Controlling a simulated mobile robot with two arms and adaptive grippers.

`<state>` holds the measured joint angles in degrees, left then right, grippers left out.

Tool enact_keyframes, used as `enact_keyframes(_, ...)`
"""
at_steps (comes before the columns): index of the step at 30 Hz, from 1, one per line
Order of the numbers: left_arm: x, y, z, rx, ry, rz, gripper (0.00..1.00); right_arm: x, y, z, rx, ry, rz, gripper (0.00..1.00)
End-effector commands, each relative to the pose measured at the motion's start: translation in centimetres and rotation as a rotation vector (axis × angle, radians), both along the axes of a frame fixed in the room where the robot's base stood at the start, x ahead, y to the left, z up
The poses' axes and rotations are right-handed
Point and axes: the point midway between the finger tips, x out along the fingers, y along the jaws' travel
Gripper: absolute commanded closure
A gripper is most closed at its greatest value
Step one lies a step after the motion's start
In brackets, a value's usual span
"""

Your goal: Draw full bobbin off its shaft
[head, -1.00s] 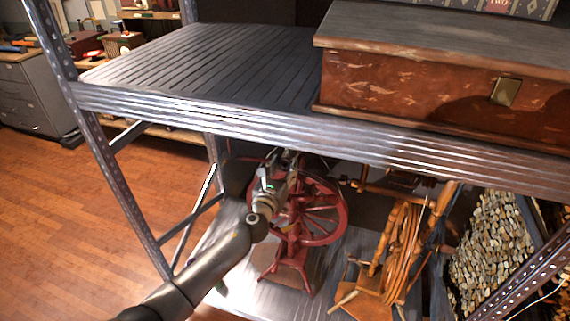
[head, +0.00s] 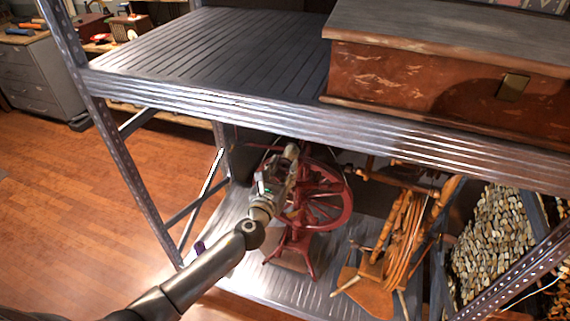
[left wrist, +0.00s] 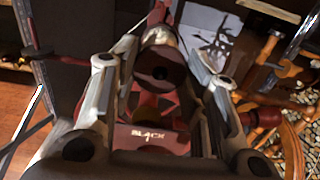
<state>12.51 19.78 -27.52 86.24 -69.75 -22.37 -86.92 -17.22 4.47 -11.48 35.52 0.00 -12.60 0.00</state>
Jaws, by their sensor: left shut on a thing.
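A dark red spinning wheel (head: 345,205) stands on the lower shelf. My left gripper (head: 288,160) is at its upper left, under the upper shelf. In the left wrist view my left gripper (left wrist: 162,80) has one finger on each side of the bobbin (left wrist: 160,75), a dark brown round end with a hole and a pale band behind it. The gripper is shut on it. A red block (left wrist: 150,138) lettered "BLACK" lies below the bobbin. I cannot tell whether the bobbin is still on its shaft; the shaft is hidden. My right gripper is not in view.
The upper shelf's front edge (head: 270,118) runs just above my left gripper. A wooden chest (head: 430,85) sits on that shelf. A second, orange-brown spinning wheel (head: 400,235) stands to the right. A metal post (head: 115,150) is at the left, with open floor beyond.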

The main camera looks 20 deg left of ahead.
Motion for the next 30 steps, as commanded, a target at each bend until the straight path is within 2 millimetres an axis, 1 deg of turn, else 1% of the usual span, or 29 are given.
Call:
enact_keyframes(21,-4.3,0.2,0.1,0.0,0.0,0.0,0.7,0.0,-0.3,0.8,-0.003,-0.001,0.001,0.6)
enact_keyframes(30,-4.7,0.2,0.0,-0.001,0.0,0.001,0.7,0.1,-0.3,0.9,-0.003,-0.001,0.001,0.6)
